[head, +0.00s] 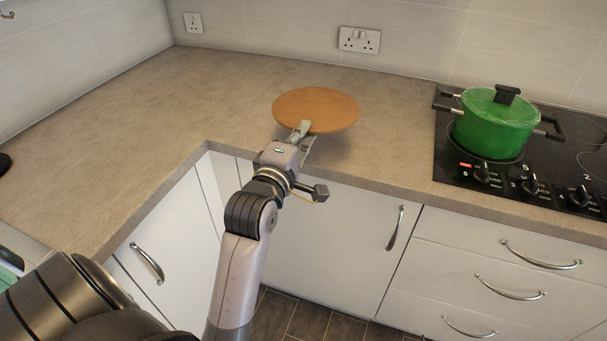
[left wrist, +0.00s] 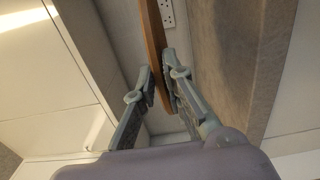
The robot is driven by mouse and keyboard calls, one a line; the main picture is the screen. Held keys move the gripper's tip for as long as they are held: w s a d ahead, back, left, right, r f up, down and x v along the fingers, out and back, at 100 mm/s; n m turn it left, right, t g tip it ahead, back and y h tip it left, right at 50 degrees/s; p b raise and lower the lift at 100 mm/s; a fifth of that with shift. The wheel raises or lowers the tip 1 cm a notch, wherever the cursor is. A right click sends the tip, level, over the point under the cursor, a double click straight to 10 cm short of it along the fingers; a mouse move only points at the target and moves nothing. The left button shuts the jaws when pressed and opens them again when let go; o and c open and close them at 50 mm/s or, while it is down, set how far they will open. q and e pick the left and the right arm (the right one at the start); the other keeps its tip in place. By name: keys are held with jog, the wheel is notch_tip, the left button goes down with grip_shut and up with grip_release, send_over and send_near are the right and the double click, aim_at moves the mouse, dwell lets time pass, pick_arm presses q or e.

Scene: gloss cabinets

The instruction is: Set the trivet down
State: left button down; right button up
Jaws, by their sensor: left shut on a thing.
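The trivet (head: 316,107) is a round, flat wooden disc in the head view, held roughly level over the counter near its corner. My left gripper (head: 300,133) is shut on its near edge. In the left wrist view the trivet (left wrist: 152,40) shows edge-on between the fingers of my left gripper (left wrist: 160,88). A shadow lies under the trivet, and it looks a little above the worktop, though the exact gap is hard to tell. My right gripper is not in view.
The beige counter (head: 130,115) is clear left of the trivet and behind it. A green lidded pot (head: 494,125) stands on the black hob (head: 560,150) to the right. Wall sockets (head: 359,40) are behind. White cabinets (head: 345,225) with metal handles stand below the counter.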

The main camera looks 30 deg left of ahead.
pick_arm(q)
notch_tip(320, 180, down, 10)
jog(key=shift+f+b, duration=0.2)
jog(key=shift+b, duration=0.5)
jog(key=c, duration=2.1)
grip_release()
jog(key=shift+f, duration=0.15)
jog(key=shift+c, duration=0.2)
jog(key=o, duration=0.5)
